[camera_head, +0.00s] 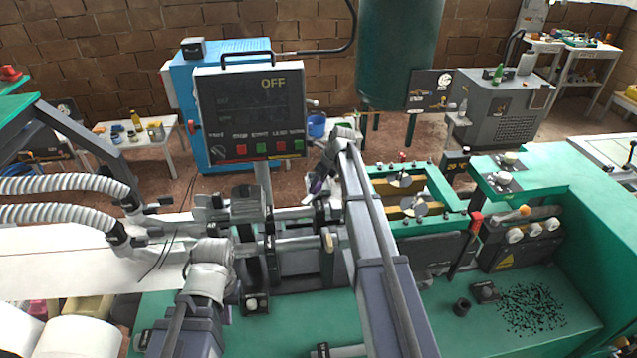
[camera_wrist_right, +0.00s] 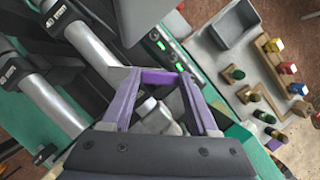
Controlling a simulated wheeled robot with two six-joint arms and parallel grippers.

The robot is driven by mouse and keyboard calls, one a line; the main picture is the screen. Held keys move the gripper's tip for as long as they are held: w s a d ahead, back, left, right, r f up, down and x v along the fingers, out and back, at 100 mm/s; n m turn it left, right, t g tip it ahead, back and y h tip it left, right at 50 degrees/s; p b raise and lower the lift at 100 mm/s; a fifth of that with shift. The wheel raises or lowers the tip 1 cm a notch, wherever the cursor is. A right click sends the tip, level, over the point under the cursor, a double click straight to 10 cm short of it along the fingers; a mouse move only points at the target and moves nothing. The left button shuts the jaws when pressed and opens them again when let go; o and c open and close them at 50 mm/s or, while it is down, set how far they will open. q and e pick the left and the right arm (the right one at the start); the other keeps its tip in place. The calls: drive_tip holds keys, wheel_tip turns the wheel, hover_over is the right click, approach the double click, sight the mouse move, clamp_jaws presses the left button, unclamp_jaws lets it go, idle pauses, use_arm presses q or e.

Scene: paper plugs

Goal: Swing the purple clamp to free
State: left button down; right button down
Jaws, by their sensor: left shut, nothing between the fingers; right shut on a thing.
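A purple part, which I take to be the purple clamp (camera_wrist_right: 154,77), shows as a bar between the fingertips of my right gripper (camera_wrist_right: 157,72) in the right wrist view. The gripper is shut on it. Similar purple framing of the fingers makes the clamp's outline hard to separate. In the head view my right gripper (camera_head: 319,186) is beside the paper machine's rods, partly behind my arm, with a small purple patch at its end. My left gripper (camera_head: 212,247) is at the left of the rods, shut and empty; its fingers are hard to make out.
A control panel (camera_head: 252,110) reading OFF stands behind the rods. A green machine bed (camera_head: 540,310) with black scraps lies at the right. A white paper web (camera_head: 85,260) and ribbed hoses (camera_head: 65,186) are at the left. Coloured knobs (camera_wrist_right: 288,68) show in the wrist view.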

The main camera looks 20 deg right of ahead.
drive_tip(key=shift+s+m+h, duration=0.1)
drive_tip(key=shift+m+h, duration=0.3)
drive_tip(key=shift+m, duration=0.8)
drive_tip(key=shift+c, duration=0.8)
unclamp_jaws()
drive_tip(key=shift+r, duration=0.1)
drive_tip(key=a+p+v, duration=0.1)
drive_tip(key=p+v, duration=0.6)
drive_tip(key=shift+s+d+r, duration=0.2)
drive_tip(key=shift+d+r, duration=0.05)
drive_tip(key=shift+d, duration=0.2)
